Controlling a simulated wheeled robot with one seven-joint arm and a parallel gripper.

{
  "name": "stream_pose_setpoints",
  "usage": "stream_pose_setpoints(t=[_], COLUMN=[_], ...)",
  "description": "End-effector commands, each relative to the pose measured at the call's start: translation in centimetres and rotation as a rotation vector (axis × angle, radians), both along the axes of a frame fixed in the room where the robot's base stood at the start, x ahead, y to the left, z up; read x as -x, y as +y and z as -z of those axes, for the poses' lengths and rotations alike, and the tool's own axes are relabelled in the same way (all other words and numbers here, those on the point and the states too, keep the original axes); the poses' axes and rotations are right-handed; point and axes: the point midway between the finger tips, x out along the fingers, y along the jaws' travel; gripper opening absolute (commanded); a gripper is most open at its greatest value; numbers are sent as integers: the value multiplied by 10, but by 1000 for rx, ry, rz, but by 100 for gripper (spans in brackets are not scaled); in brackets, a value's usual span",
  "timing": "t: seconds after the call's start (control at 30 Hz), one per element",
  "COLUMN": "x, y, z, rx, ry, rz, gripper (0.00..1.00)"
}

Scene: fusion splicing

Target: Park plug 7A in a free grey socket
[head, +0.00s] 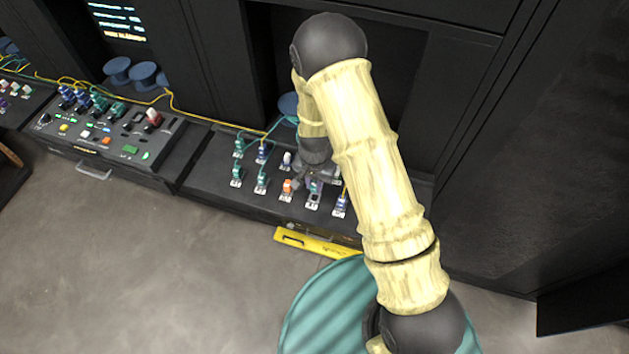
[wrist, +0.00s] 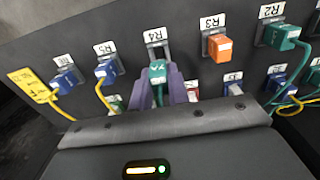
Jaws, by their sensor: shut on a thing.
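Plug 7A (wrist: 157,71) is a teal plug with a white label, held between the two purple fingers of my gripper (wrist: 160,88) in the wrist view. My gripper is shut on it. The grey socket marked R4 (wrist: 158,52) lies directly beyond the plug's front end. The plug lines up roughly with it; I cannot tell whether its tip is inside. In the head view my gripper (head: 316,180) is over the front row of the socket panel (head: 215,178), and my arm covers part of that panel.
Beside R4, an orange plug (wrist: 218,48) sits at R3 and a blue plug (wrist: 106,70) at R5. A teal plug (wrist: 280,36) sits at R2. Several yellow and teal cables run nearby. A yellow bar (head: 315,242) lies along the panel's front.

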Motion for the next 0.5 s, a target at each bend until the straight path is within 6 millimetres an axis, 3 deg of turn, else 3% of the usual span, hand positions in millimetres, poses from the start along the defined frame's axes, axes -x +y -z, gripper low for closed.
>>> stream_pose_setpoints(t=[0.23,0.5], x=[0,0], y=[0,0], z=[23,33], rx=[0,0], ry=[1,1], rz=[0,0], gripper=[0,0])
